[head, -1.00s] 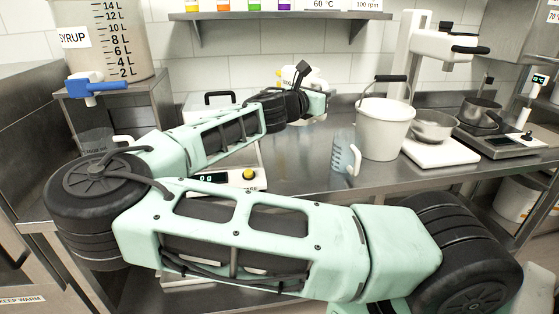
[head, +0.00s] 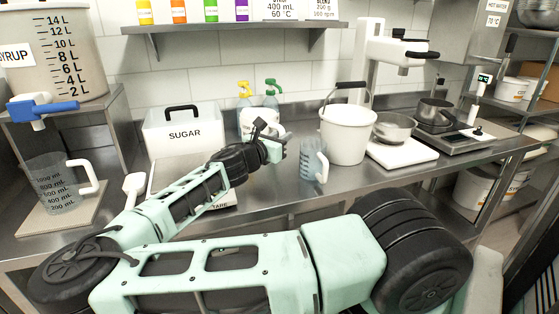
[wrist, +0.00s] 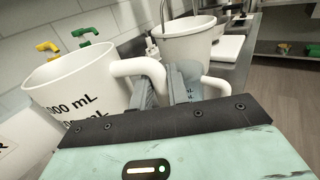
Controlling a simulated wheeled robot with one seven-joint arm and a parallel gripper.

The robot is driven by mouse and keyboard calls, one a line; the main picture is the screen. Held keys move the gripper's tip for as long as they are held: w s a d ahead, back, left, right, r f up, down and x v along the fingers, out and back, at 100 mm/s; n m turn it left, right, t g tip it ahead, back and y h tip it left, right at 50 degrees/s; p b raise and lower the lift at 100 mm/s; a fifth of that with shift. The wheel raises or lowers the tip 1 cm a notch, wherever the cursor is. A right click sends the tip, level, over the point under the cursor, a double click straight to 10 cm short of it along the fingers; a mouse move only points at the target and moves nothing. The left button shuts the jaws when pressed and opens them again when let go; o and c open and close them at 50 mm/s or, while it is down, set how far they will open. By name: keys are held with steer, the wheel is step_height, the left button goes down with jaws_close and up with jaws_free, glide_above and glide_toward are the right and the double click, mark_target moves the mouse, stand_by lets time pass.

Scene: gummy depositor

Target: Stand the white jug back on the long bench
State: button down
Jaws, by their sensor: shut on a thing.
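The white jug (wrist: 85,90), with dark mL marks and a white handle (wrist: 145,70), is upright or nearly so in the wrist view. My gripper (wrist: 165,90) is shut on its handle. In the head view the jug (head: 262,120) is partly hidden behind my gripper (head: 274,148), in front of the spray bottles. The long bench (head: 270,192) runs below it. I cannot tell whether the jug's base touches the bench, as the base is hidden.
A clear jug (head: 312,160) and a white bucket (head: 346,135) stand just right of my gripper. A sugar box (head: 185,134) is to the left, and spray bottles (head: 271,98) are behind. A mixer stand (head: 375,60) is further right. Bare bench shows in front.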

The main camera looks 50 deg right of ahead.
steer(key=shift+f+p, duration=0.7)
steer(key=shift+f, duration=3.05)
steer(key=c, duration=1.4)
jaws_free()
steer(key=shift+o, duration=0.2)
steer(key=shift+f, duration=0.2)
